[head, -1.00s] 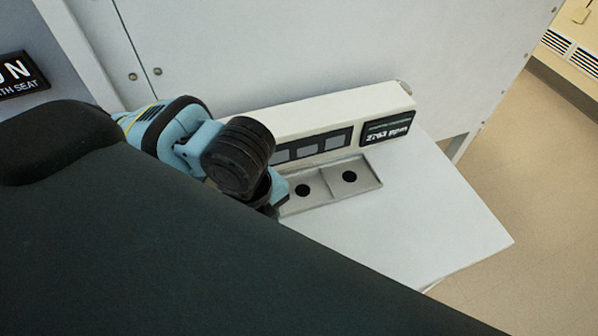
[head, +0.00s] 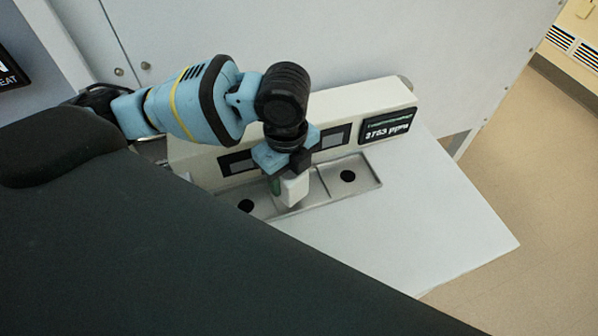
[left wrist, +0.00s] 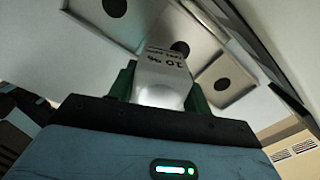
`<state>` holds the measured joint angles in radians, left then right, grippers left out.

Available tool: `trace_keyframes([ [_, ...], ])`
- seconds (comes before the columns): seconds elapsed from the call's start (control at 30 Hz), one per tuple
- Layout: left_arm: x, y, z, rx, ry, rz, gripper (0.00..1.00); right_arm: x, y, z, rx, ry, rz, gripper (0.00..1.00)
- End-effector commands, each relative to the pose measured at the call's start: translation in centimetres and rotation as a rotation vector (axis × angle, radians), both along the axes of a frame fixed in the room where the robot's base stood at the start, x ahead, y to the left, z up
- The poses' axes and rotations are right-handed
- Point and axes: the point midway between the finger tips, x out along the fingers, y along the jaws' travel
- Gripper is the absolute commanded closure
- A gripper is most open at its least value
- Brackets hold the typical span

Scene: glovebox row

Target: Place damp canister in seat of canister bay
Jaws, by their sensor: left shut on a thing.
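My left gripper (head: 284,183) is shut on a small white canister (head: 294,191), which it holds over the middle part of the canister bay's grey tray (head: 318,188). In the left wrist view the green fingers (left wrist: 160,92) lie on both sides of the canister (left wrist: 165,66), whose printing includes "10 %". The tray there shows three round dark holes in separate seats. The middle hole (left wrist: 180,48) is visible just past the canister's far end; in the head view the gripper and canister hide it. The left seat hole (head: 245,206) and right seat hole (head: 347,176) look empty. My right gripper is out of view.
The bay's white housing (head: 345,95) stands behind the tray, with dark windows and a display (head: 388,125) reading about 2763 ppm. A grey wall panel (head: 330,40) rises behind it. The white shelf (head: 420,210) right of the tray is clear.

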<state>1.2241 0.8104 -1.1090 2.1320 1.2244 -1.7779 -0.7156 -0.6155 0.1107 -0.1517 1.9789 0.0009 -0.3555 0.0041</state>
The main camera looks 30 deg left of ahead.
Motion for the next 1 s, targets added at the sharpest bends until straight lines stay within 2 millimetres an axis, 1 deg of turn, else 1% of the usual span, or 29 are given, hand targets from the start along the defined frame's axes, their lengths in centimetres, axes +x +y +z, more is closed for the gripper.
trace_keyframes([
  [0.03,0.9,-0.1,-0.1,-0.001,0.000,0.001,0.76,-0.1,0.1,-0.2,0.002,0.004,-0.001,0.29],
  [0.1,1.8,0.0,-0.2,0.000,0.001,0.001,0.76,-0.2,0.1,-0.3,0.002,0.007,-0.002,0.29],
  [0.2,2.5,0.0,-0.3,0.000,0.001,0.000,0.76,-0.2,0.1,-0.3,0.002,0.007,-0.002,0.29],
  [0.43,2.9,-0.1,-0.2,0.000,-0.001,-0.001,0.76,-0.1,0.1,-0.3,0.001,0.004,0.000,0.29],
  [0.53,3.7,0.0,-0.3,0.000,0.000,0.000,0.76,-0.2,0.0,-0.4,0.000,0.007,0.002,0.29],
  [0.7,3.4,0.0,-3.0,0.001,0.004,-0.001,0.76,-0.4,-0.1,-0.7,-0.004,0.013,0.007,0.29],
  [0.77,3.5,0.0,-3.6,0.001,0.002,0.000,0.76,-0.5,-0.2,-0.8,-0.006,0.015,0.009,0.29],
  [1.0,3.5,0.0,-3.8,0.001,-0.003,-0.001,0.76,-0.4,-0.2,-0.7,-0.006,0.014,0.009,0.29],
])
